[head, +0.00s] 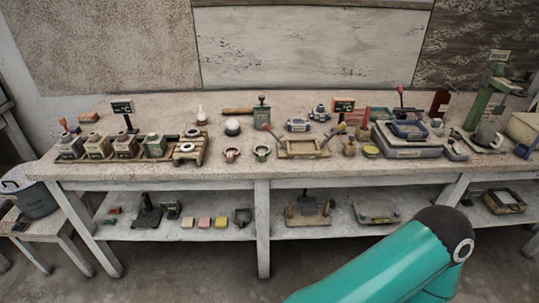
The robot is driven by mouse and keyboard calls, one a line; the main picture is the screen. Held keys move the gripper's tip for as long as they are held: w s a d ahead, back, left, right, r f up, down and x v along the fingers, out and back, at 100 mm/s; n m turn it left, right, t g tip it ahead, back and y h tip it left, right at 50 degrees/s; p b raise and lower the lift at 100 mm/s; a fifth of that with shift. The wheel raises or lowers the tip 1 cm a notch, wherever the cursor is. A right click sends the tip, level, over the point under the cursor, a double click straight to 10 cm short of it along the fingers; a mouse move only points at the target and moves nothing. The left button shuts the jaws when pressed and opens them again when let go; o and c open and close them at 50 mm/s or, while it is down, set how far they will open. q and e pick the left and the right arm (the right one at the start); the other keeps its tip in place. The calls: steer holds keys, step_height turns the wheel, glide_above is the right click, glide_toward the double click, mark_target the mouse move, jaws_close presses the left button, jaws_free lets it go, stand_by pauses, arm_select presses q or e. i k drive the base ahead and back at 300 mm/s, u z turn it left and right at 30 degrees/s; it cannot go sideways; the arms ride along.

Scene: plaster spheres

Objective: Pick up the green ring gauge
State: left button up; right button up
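The green ring gauge (262,158) is a small dull-green ring near the front edge of the workbench (330,179), left of the picture's middle. A similar reddish ring (231,158) sits just to its left, with a small gap between them. Nothing hides the green ring. Neither of my grippers is in view. Only a teal link of one of my arms shows at the bottom right, well below and to the right of the ring.
A wooden tray (303,157) lies right of the ring. A white ball (232,125) and a green upright device (262,112) stand behind it. A rack with several small boxes is at left. Grey machine (406,151) at right. A lower shelf (340,232) holds more items.

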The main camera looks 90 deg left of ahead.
mark_target(262, 154)
steer(key=u, duration=0.05)
steer(key=k, duration=0.6)
steer(key=z, duration=1.6)
steer(key=i, duration=0.1)
steer(key=u, duration=3.4)
steer(key=i, duration=0.45)
steer(key=u, duration=0.1)
steer(key=i, duration=0.6)
steer(key=z, duration=0.2)
steer(key=k, duration=0.95)
steer(key=u, duration=0.2)
steer(key=i, duration=0.95)
steer(key=z, duration=0.1)
